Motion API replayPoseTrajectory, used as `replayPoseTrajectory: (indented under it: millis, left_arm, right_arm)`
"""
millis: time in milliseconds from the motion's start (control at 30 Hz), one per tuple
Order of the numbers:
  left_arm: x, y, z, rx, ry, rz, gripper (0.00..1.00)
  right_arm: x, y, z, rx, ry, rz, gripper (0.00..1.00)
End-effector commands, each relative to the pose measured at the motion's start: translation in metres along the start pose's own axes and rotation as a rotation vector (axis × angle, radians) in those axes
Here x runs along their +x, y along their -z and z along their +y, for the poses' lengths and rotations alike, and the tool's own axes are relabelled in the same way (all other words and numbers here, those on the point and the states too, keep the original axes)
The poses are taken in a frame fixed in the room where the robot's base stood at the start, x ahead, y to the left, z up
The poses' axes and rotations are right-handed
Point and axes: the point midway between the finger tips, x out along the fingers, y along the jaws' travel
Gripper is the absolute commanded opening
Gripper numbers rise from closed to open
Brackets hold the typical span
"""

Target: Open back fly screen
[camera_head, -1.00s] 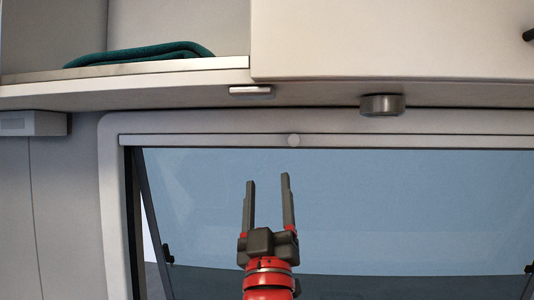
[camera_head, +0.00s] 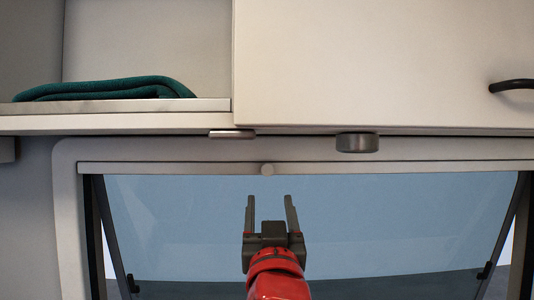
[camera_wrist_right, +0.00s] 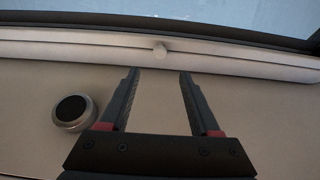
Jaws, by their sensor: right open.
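My left gripper is not in view.
The window (camera_head: 400,220) stands tilted behind the frame, with stays at both sides. Above are a cabinet (camera_head: 380,60) with a dark handle, a shelf with a folded green cloth (camera_head: 110,88), and a round dark lamp (camera_head: 357,142) under the cabinet.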

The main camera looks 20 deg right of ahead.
Motion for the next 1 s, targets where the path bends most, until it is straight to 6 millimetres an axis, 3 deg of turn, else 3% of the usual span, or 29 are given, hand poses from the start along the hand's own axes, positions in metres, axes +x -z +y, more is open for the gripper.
replayPoseTrajectory:
  millis: [33, 467, 700, 1000]
  left_arm:
    - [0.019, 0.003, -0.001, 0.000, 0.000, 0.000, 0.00]
    - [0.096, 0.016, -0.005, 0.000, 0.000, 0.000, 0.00]
    - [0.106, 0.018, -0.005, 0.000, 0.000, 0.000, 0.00]
    - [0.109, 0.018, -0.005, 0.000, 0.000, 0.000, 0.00]
  right_arm:
    - [0.010, 0.008, -0.001, -0.004, 0.001, -0.005, 0.63]
    - [0.060, 0.008, 0.001, -0.002, -0.001, -0.002, 0.63]
    - [0.100, 0.002, 0.001, 0.000, -0.001, -0.002, 0.63]
    - [0.112, 0.000, 0.000, 0.001, 0.001, 0.002, 0.63]
